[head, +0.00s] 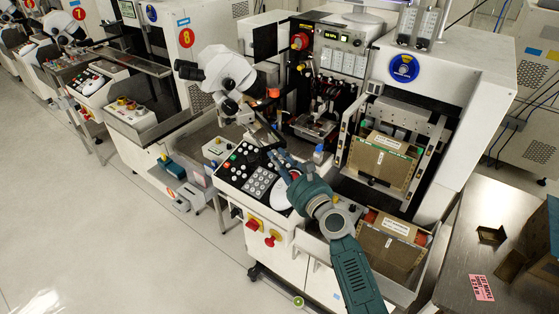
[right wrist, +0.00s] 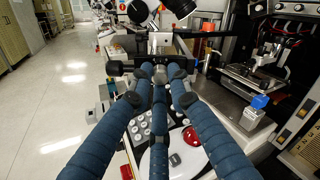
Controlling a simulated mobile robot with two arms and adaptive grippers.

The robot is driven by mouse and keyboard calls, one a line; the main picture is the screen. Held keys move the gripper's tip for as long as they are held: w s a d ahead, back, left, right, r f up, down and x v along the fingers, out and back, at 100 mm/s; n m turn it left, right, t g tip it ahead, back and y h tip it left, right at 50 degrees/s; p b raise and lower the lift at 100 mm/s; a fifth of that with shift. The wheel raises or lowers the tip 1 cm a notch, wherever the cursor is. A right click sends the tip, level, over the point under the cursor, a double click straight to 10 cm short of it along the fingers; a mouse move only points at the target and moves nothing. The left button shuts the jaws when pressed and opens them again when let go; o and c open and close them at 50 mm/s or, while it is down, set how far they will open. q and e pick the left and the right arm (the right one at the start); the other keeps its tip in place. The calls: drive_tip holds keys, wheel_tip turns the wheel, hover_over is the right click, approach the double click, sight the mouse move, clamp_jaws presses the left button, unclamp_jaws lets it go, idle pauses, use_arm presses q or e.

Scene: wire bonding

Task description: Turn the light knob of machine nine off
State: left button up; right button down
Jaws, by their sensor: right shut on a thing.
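The machine in front of me carries a round blue sign (head: 404,68); its number is too small to read surely. It stands to the right of the machine with the sign 8 (head: 186,38). My right gripper (head: 276,158) reaches over the keypad panel (head: 254,172), below the microscope (head: 225,72). In the right wrist view its three blue fingers (right wrist: 162,76) close together on a small dark grey knob-like part at a black horizontal bar (right wrist: 116,68). This seems to be the light knob, but the fingers hide most of it. My left gripper is out of view.
A red button (right wrist: 191,136) and a white round pad (right wrist: 172,160) lie under the fingers. The aisle floor (head: 100,215) is clear.

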drive_tip(key=n+b, duration=0.1)
drive_tip(key=n, duration=0.5)
drive_tip(key=shift+r+b, duration=0.2)
drive_tip(key=shift+b, duration=0.2)
drive_tip(key=n, duration=0.5)
drive_tip(key=n+b, duration=0.1)
drive_tip(key=n, duration=0.5)
drive_tip(key=n+b, duration=0.1)
drive_tip(key=n, duration=0.5)
drive_tip(key=shift+s+a+f, duration=0.1)
drive_tip(key=shift+f, duration=0.45)
